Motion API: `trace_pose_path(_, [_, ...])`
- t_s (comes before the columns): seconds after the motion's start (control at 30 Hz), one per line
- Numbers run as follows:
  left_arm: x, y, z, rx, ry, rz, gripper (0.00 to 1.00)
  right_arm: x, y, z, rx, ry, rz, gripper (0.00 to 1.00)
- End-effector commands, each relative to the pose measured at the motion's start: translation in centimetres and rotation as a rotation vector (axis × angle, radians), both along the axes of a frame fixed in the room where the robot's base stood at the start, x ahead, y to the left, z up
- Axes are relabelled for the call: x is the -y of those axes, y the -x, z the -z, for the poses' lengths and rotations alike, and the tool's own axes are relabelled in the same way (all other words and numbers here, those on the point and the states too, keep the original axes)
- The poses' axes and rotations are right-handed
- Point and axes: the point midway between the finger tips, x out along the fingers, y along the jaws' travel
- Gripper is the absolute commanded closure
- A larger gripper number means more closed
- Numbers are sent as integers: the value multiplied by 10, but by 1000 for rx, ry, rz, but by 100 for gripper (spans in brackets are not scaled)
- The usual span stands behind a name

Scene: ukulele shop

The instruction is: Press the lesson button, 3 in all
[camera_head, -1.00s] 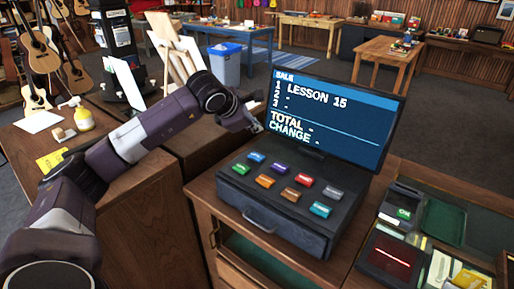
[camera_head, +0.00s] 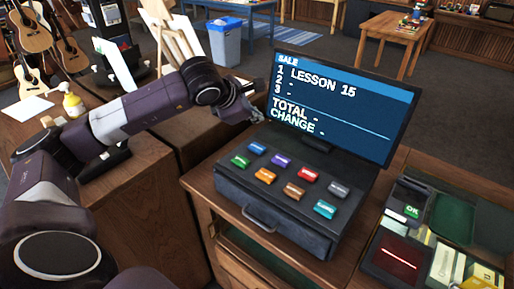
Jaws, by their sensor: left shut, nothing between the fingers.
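The dark cash register (camera_head: 275,228) stands on the wooden counter with two rows of coloured buttons on top. The back row is blue (camera_head: 257,149), purple (camera_head: 280,161), red (camera_head: 308,174) and grey (camera_head: 338,189). The front row is green (camera_head: 240,161), orange (camera_head: 265,175), brown (camera_head: 294,190) and teal (camera_head: 325,209). Their labels are too small to read. The screen (camera_head: 345,115) shows "LESSON 15" on line 1; lines 2 and 3 hold dashes. My left gripper (camera_head: 257,117) is shut and empty, above the back-left buttons beside the screen's left edge, apart from them. My right gripper is out of view.
A card reader (camera_head: 408,200) showing "OK" and a scanner with a red line (camera_head: 398,258) lie right of the register. A yellow bottle (camera_head: 73,105) stands on the left counter. A blue bin (camera_head: 225,45) and guitars (camera_head: 30,45) are behind.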

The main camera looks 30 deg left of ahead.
Motion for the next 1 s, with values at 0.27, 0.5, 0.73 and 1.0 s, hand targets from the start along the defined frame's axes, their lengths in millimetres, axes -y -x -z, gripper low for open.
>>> trace_pose_path(0.27, [0,1,40,-3,0,0,100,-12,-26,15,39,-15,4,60])
trace_pose_path(0.5, [0,0,73,0,0,0,100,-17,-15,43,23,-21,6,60])
trace_pose_path(0.73, [0,0,78,0,0,0,100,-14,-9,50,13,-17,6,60])
trace_pose_path(1.0, [0,0,76,0,-1,1,100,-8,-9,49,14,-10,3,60])
